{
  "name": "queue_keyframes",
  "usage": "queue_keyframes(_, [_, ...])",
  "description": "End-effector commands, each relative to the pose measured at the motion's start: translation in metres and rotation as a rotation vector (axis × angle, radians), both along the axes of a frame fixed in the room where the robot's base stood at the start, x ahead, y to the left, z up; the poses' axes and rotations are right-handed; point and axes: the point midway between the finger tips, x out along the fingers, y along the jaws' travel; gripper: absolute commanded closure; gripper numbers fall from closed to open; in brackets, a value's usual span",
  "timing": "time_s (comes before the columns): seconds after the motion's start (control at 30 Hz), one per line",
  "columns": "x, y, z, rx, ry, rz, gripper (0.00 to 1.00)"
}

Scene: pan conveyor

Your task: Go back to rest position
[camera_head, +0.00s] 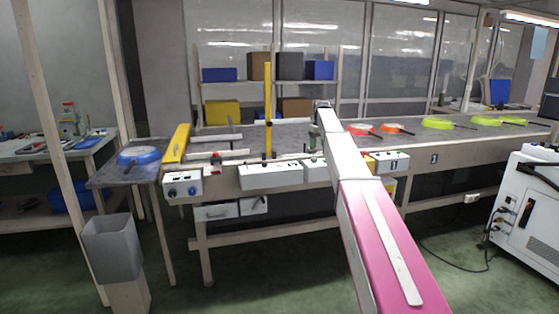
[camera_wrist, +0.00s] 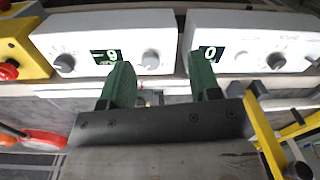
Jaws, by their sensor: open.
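My arm reaches forward from the lower right of the head view to the conveyor table (camera_head: 460,150). Its far end is near the middle of the table, and the fingers cannot be made out there. In the wrist view my gripper (camera_wrist: 162,78) shows two green fingers spread apart with nothing between them. Beyond the fingertips are white control boxes (camera_wrist: 105,40) with dials and small displays. A red pan (camera_wrist: 45,139) shows at the lower left of the wrist view, apart from the fingers.
A red pan (camera_head: 359,129), an orange pan (camera_head: 396,128) and several yellow-green pans (camera_head: 437,123) lie on the conveyor. A blue pan (camera_head: 140,156) lies on the left table. A yellow post (camera_head: 268,105) stands left of my arm. A grey bin (camera_head: 112,247) is front left.

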Motion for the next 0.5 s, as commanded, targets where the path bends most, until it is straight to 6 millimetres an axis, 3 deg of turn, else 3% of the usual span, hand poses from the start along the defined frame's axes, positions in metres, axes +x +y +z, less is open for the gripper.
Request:
queue_keyframes(0.23, [-0.049, 0.001, -0.060, -0.004, 0.001, -0.047, 0.43])
queue_keyframes(0.37, [-0.087, 0.001, -0.103, -0.007, 0.002, -0.084, 0.43])
queue_keyframes(0.5, [-0.153, 0.002, -0.164, -0.012, 0.002, -0.142, 0.43])
